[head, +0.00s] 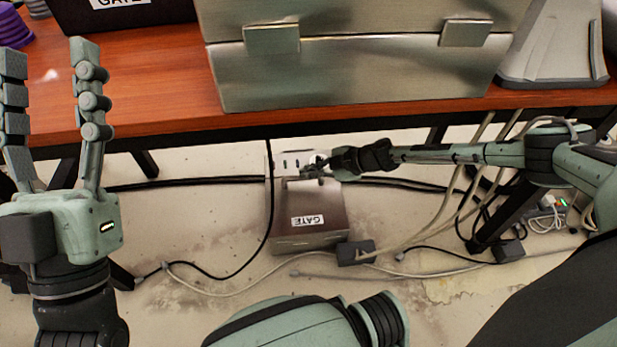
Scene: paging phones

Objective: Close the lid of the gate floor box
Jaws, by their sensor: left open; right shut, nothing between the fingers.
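The gate floor box (285,225) is a metal box on the floor below the table edge. A white GATE label, upside down in the picture, sits on its metal face. A pale panel with dark slots shows at its far end. I cannot tell the lid's exact angle. My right gripper (312,170) reaches in from the right and is shut with nothing in it. It is over the far part of the box, in front of the slotted panel; contact is unclear. My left gripper (52,85) is open and empty, raised at the left over the table edge.
A wooden table (160,90) crosses the top, carrying a large metal case (350,70) and a grey stand (553,45). Black and pale cables run over the floor around the box. A black adapter (356,252) lies by its near right corner. Table legs stand on both sides.

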